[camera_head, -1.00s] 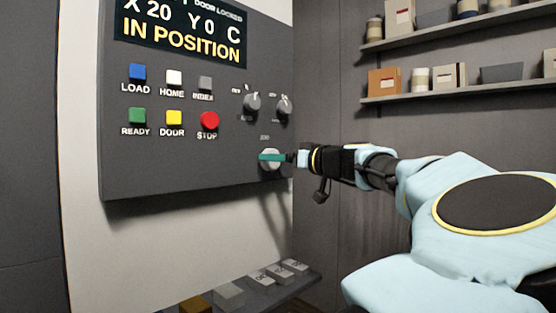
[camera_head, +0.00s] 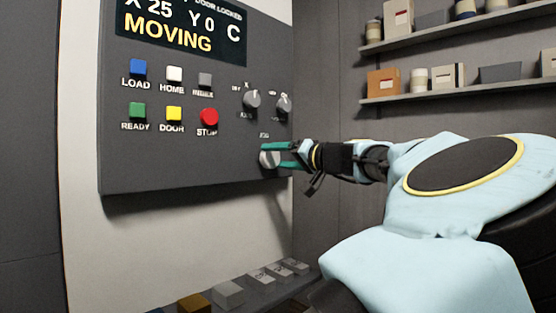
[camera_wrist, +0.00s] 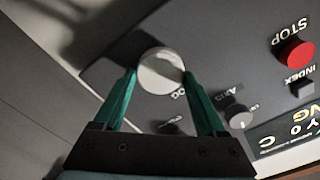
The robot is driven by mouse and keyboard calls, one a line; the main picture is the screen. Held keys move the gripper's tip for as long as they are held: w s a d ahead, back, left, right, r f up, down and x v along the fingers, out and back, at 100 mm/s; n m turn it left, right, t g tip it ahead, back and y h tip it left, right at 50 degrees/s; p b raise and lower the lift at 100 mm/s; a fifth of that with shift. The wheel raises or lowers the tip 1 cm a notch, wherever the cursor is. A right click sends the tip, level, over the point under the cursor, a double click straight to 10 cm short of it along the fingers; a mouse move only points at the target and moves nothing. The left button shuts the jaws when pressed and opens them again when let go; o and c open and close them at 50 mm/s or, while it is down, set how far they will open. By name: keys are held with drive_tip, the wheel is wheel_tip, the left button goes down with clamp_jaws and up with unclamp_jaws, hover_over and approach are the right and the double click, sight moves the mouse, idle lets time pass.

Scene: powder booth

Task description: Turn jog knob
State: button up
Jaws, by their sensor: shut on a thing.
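The jog knob (camera_head: 268,159) is a light grey round knob at the lower right of the dark control panel (camera_head: 180,172). My gripper (camera_head: 270,155) reaches it from the right, with its green fingers on either side of the knob. In the wrist view the knob (camera_wrist: 161,71) sits between the two fingertips (camera_wrist: 159,77), and the gripper is shut on it. The display (camera_head: 182,30) reads X 25, Y 0, C and MOVING. The JOG label is partly hidden by a finger in the wrist view.
Two more knobs (camera_head: 251,100) sit above the jog knob. A red STOP button (camera_head: 208,117) and several other buttons are to the left. Below the panel is a ledge with several grey blocks (camera_head: 229,293). Shelves (camera_head: 450,95) hang at the right.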

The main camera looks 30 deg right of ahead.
drive_tip(key=m, duration=0.5)
drive_tip(key=shift+d+m+p, duration=0.1)
drive_tip(key=shift+m+p, duration=0.2)
drive_tip(key=shift+p, duration=0.05)
drive_tip(key=m+p, duration=0.1)
drive_tip(key=m, duration=0.3)
drive_tip(key=shift+p, duration=0.4)
drive_tip(key=m+p, duration=0.4)
drive_tip(key=m, duration=0.2)
drive_tip(key=shift+m, duration=0.3)
drive_tip(key=shift+f+m+p, duration=0.25)
drive_tip(key=shift+m+p, duration=1.05)
drive_tip(key=shift+f, duration=0.1)
drive_tip(key=o, duration=1.3)
drive_tip(key=s+b, duration=0.1)
drive_tip(key=s, duration=0.2)
drive_tip(key=s+d+b, duration=0.1)
drive_tip(key=s, duration=0.3)
drive_tip(key=s+d+b, duration=0.1)
drive_tip(key=s, duration=0.2)
drive_tip(key=shift+s, duration=0.3)
